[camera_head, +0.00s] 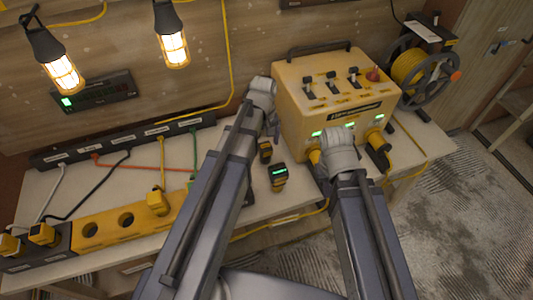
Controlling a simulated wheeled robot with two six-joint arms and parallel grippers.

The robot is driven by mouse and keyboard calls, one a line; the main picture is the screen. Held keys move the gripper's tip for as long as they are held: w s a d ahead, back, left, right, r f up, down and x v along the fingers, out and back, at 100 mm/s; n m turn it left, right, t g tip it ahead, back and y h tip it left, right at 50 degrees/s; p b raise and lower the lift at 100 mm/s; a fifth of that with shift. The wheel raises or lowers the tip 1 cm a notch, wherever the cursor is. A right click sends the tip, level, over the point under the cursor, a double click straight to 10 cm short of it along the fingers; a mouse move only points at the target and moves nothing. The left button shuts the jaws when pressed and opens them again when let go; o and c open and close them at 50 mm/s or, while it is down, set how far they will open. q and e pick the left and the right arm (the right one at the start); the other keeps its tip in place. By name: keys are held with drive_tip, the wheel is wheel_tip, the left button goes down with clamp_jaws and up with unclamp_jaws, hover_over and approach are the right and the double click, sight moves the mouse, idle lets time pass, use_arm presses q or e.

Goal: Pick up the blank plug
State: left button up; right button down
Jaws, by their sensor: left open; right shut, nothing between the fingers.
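A small yellow-and-black plug-like piece (265,152) lies on the pale bench between my arms; it shows no cable and may be the blank plug, but I cannot read any label. My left gripper (274,128) hangs above and slightly behind it, apart from it and open, by the yellow box's left side. My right gripper (338,152) is in front of the box's lower face, shut and empty; its fingertips are mostly hidden by its own wrist. A yellow handheld device (278,177) with a green display lies just in front of the small piece.
A yellow power box (335,90) with switches and cabled plugs stands at the back right, near a cable reel (410,68). A yellow socket strip (100,233) with plugs lies at left, with a dark labelled strip (125,140) behind. Two lit lamps (174,50) hang above.

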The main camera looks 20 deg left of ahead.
sight(266, 153)
use_arm(q)
drive_tip(key=shift+w+d+f+b, duration=0.1)
drive_tip(key=shift+w+f+b, duration=0.05)
drive_tip(key=shift+f+b, duration=1.2)
drive_tip(key=shift+w+a+f+b, duration=0.1)
drive_tip(key=shift+w+f+b, duration=0.1)
drive_tip(key=shift+f+b, duration=1.1)
drive_tip(key=shift+w+d+f+b, duration=0.1)
drive_tip(key=shift+w+f+b, duration=0.05)
drive_tip(key=shift+f+b, duration=1.2)
drive_tip(key=shift+r, duration=0.1)
clamp_jaws()
drive_tip(key=shift+r+p, duration=0.15)
drive_tip(key=shift+p, duration=0.2)
wheel_tip(266, 153, up, 10)
drive_tip(key=p, duration=0.9)
drive_tip(key=shift+p, duration=0.4)
